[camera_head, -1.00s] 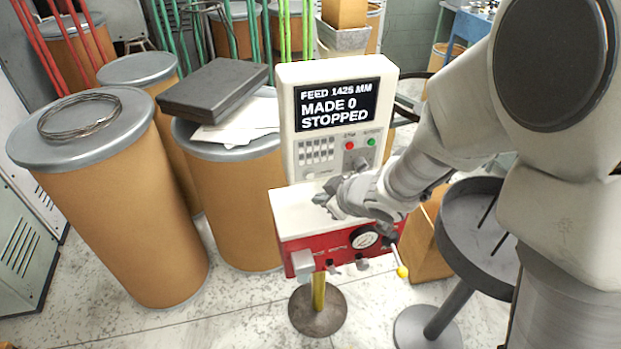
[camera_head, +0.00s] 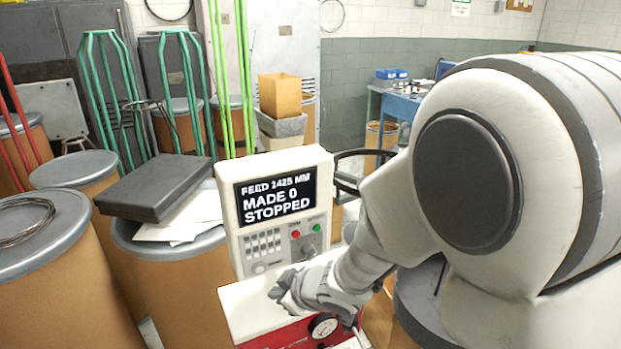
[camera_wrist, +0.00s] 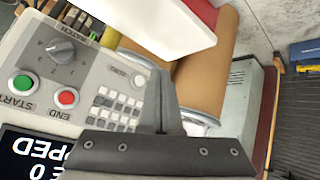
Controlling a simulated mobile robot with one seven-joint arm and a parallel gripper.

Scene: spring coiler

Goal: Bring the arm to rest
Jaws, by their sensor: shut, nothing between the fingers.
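My gripper (camera_head: 281,292) is shut and empty, held over the white top of the red and white spring coiler (camera_head: 245,307), in front of its control panel. In the wrist view the closed fingers (camera_wrist: 160,100) stand beside the panel's keypad (camera_wrist: 112,108). The upright panel's screen (camera_head: 276,199) reads FEED 1425 MM, MADE 0, STOPPED. The wrist view shows the green START button (camera_wrist: 22,84), the red END button (camera_wrist: 66,98) and a selector knob (camera_wrist: 60,51). My arm hides part of the coiler's right side. I cannot tell whether the fingers touch anything.
Brown drums (camera_head: 60,290) with grey lids stand at the left, one bearing a wire coil (camera_head: 22,222). A black case (camera_head: 155,187) and papers lie on another drum. Green racks (camera_head: 105,95) stand behind. A blue table (camera_head: 398,106) is at the back right.

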